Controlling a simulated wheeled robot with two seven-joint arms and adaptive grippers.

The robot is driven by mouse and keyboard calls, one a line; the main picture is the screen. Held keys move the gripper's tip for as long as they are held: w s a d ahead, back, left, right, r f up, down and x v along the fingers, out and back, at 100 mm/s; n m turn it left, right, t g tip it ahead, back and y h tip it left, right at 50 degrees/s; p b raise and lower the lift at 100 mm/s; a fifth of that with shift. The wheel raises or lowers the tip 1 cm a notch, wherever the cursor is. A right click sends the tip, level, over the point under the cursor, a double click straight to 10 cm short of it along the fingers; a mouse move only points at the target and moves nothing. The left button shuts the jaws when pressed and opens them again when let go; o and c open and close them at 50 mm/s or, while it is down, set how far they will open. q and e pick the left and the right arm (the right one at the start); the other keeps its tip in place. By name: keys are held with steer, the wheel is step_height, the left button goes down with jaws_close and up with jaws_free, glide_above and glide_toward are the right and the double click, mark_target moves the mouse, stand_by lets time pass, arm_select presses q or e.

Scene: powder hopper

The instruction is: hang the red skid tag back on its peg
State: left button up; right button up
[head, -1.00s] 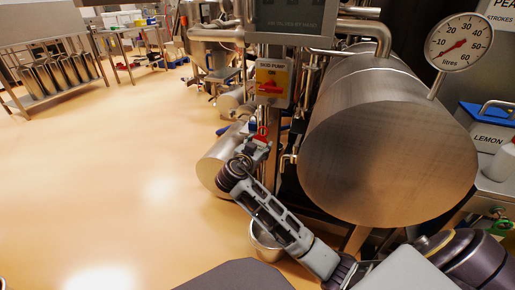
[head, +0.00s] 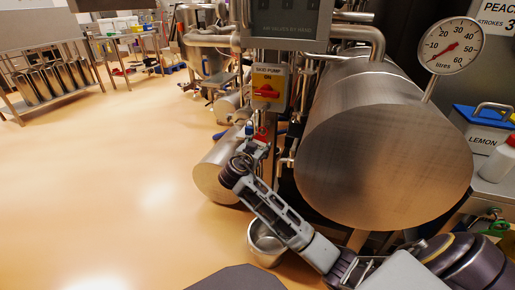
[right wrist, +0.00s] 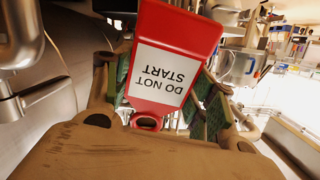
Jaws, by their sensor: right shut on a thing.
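The red skid tag (right wrist: 176,52) is in the right wrist view, with a white label reading DO NOT START upside down to the camera. My right gripper (right wrist: 160,92) is shut on it, a green-padded finger on each side. In the head view the right gripper (head: 256,147) is below the SKID PUMP switch panel (head: 269,84), with a small red patch of the tag (head: 262,132) at its tip. The panel is yellow with a red rotary switch. I cannot make out the peg. My left gripper is not in view.
A large steel drum (head: 380,150) stands close to the right of my right arm, with a litres gauge (head: 453,46) above it. A smaller steel cylinder (head: 214,178) and a steel pot (head: 264,243) are near the gripper and forearm. Open floor lies left.

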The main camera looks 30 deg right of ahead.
steer(key=shift+x, duration=0.95)
steer(key=shift+b+x, duration=0.55)
steer(key=shift+x, duration=0.2)
steer(key=shift+f, duration=0.15)
steer(key=shift+d, duration=0.1)
